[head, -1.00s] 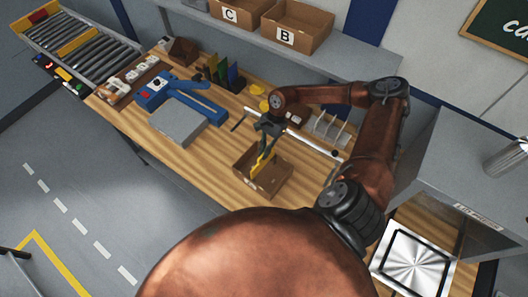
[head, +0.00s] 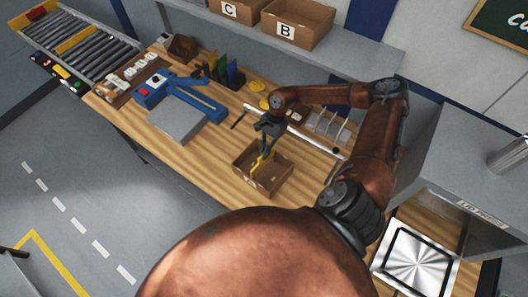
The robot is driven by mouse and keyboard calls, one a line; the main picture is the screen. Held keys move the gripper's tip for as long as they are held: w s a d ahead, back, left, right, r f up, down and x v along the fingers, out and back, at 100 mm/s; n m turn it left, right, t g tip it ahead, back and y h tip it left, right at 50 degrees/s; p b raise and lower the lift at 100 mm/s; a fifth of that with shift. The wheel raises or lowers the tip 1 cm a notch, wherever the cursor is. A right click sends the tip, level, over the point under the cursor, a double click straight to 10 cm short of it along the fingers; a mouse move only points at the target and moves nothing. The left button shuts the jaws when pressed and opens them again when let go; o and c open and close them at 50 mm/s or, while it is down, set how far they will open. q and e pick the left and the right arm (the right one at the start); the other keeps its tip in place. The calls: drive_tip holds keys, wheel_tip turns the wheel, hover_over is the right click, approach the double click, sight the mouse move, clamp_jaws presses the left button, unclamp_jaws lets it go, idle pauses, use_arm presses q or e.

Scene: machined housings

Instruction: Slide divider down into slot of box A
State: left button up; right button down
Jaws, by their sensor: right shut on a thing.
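A thin yellow divider (head: 261,163) stands tilted in the picture inside the box opening. My right gripper (head: 267,148) comes down from above and is shut on the divider's upper part, just above the box. The divider's lower edge and the slot are too small or hidden to tell whether it is fully seated. My left gripper is not in view.
Upright coloured dividers stand in a rack (head: 235,80) at the back. A blue fixture (head: 200,97) and a grey plate (head: 177,123) lie left of the box. Boxes C (head: 238,10) and B (head: 290,32) sit on the shelf. Bare bench lies left of the box.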

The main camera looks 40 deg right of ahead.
drive_tip(key=shift+f+b, duration=1.9)
drive_tip(key=shift+f, duration=0.55)
drive_tip(key=c, duration=2)
unclamp_jaws()
drive_tip(key=shift+r, duration=0.1)
drive_tip(key=v, duration=1.1)
drive_tip(key=shift+d+r, duration=0.15)
drive_tip(key=shift+r, duration=0.2)
